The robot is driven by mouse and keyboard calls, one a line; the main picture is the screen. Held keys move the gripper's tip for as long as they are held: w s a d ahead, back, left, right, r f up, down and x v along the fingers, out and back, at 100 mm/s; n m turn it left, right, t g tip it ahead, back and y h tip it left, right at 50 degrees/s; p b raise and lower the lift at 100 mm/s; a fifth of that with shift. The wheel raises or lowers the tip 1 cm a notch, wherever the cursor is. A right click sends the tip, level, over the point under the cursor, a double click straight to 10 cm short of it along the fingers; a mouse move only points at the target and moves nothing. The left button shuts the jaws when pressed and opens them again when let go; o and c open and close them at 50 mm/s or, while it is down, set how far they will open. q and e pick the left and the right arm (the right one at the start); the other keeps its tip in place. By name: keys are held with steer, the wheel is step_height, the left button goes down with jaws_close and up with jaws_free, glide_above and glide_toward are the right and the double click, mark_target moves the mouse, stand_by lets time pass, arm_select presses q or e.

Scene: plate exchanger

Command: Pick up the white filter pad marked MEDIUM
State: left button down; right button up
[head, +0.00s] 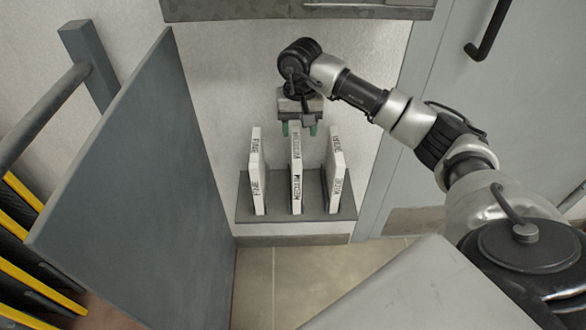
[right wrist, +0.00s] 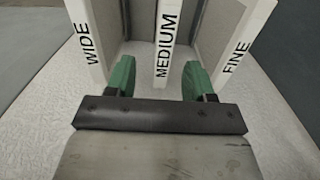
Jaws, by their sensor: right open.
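The white filter pad marked MEDIUM (head: 296,172) stands upright in the middle of three pads on a grey shelf (head: 345,212). My right gripper (head: 299,130) is at its upper end, with green fingers pointing down. In the right wrist view, the open fingers (right wrist: 158,74) are on either side of the MEDIUM edge (right wrist: 166,45), with gaps to it. Whether the fingertips reach down past the pad's top is hard to tell. My left gripper is not in view.
The FINE pad (head: 257,175) stands to the left and the WIDE pad (head: 336,165) to the right, both close by. A large grey panel (head: 135,190) stands at the left. A grey door (head: 470,100) is at the right. Tiled floor (head: 290,275) lies below the shelf.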

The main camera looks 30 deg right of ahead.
mark_target(299, 147)
step_height(299, 147, down, 5)
steer(key=shift+a+r+b, duration=0.1)
steer(key=shift+b, duration=0.2)
steer(key=f, duration=0.3)
steer(key=f+b, duration=0.1)
steer(key=f, duration=0.1)
steer(key=shift+a+f, duration=0.1)
steer(key=shift+a, duration=0.2)
jaws_close()
